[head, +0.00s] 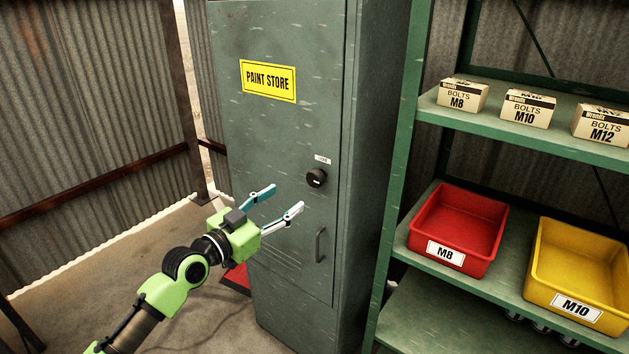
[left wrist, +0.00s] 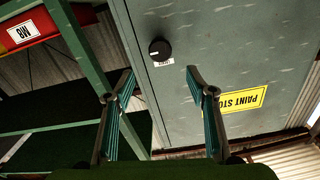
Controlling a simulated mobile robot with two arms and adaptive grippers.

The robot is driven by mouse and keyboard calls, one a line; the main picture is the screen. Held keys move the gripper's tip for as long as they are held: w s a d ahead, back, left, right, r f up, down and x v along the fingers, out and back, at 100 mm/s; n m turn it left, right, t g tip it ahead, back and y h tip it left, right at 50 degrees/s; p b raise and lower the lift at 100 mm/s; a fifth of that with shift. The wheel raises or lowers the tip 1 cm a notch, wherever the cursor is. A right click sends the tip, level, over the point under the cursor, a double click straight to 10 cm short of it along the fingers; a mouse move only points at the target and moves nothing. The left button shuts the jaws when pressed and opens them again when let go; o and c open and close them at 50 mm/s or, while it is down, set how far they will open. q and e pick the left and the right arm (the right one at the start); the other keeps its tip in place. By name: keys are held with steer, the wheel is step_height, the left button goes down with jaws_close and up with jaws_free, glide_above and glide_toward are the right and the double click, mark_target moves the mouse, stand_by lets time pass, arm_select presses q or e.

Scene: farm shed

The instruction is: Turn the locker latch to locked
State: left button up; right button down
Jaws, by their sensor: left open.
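The grey-green locker (head: 275,135) stands upright with its door closed and a yellow "PAINT STORE" sign (head: 268,81). Its latch, a round black knob (head: 316,177), sits on the right side of the door under a small white label (head: 322,159). The knob also shows in the left wrist view (left wrist: 160,50), beyond the fingers, with a pale mark on its face. My left gripper (head: 284,199) is open and empty, below and left of the knob and apart from it. In the left wrist view the gripper (left wrist: 166,92) has its fingers spread wide. My right gripper is not in view.
A door handle (head: 320,244) is below the knob. Right of the locker, a green shelf unit (head: 398,180) holds bolt boxes (head: 526,108), a red M8 bin (head: 459,230) and a yellow M10 bin (head: 578,272). Something red (head: 237,278) lies low behind my left arm. Floor at left is clear.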

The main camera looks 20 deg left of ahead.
mark_target(313, 180)
arm_select(q)
steer(key=p+x, duration=0.1)
steer(key=x, duration=1)
steer(key=shift+w+d+f, duration=0.1)
steer(key=shift+w, duration=0.25)
steer(key=c, duration=1.1)
